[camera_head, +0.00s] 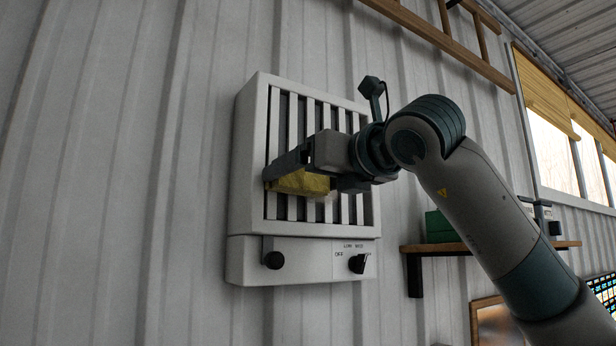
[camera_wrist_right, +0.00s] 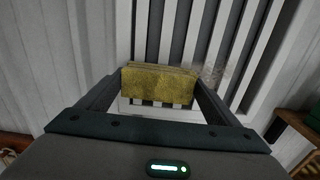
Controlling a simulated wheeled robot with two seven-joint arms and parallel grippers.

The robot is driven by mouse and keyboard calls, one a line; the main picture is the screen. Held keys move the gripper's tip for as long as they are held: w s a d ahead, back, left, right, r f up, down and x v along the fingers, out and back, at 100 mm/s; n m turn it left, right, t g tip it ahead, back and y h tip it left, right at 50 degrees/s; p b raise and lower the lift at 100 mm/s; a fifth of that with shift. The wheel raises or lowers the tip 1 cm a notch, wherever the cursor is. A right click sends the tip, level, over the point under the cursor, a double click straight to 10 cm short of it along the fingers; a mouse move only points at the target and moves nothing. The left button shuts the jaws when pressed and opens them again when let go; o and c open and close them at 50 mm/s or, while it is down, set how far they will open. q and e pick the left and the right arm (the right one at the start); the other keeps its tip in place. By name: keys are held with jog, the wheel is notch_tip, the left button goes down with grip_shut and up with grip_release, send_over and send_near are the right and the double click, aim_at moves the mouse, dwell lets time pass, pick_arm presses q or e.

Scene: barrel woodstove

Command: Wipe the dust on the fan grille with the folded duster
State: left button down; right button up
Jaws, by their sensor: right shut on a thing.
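The fan grille (camera_head: 272,215) is a white wall-mounted box with vertical slats, with two dark knobs on its lower panel. The folded duster (camera_head: 300,183) is a yellow folded cloth. My right gripper (camera_head: 290,178) is shut on the duster and holds it in front of the middle of the slats; I cannot tell for sure whether it touches them. In the right wrist view the duster (camera_wrist_right: 158,84) spans between both fingers. A greyish-brown smudge of dust (camera_wrist_right: 212,74) lies on the slats just right of the duster. My left gripper is not in view.
A wooden shelf (camera_head: 450,248) with a green box (camera_head: 438,227) is on the wall to the right. A wooden ladder (camera_head: 440,40) hangs above. Windows (camera_head: 560,150) are at the far right. The corrugated wall left of the grille is clear.

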aim_at(332, 182)
jog(key=shift+w+a, duration=0.1)
jog(key=shift+w, duration=0.1)
jog(key=shift+w+d, duration=0.4)
jog(key=shift+d, duration=0.45)
jog(key=shift+w+d, duration=0.5)
jog(key=shift+d, duration=0.25)
jog(key=shift+w+d, duration=0.55)
jog(key=shift+d, duration=0.15)
jog(key=shift+w+d, duration=0.5)
jog(key=shift+d, duration=0.25)
jog(key=shift+w+d, duration=0.55)
jog(key=shift+d, duration=0.2)
jog(key=shift+w+d, duration=0.5)
jog(key=shift+d, duration=0.25)
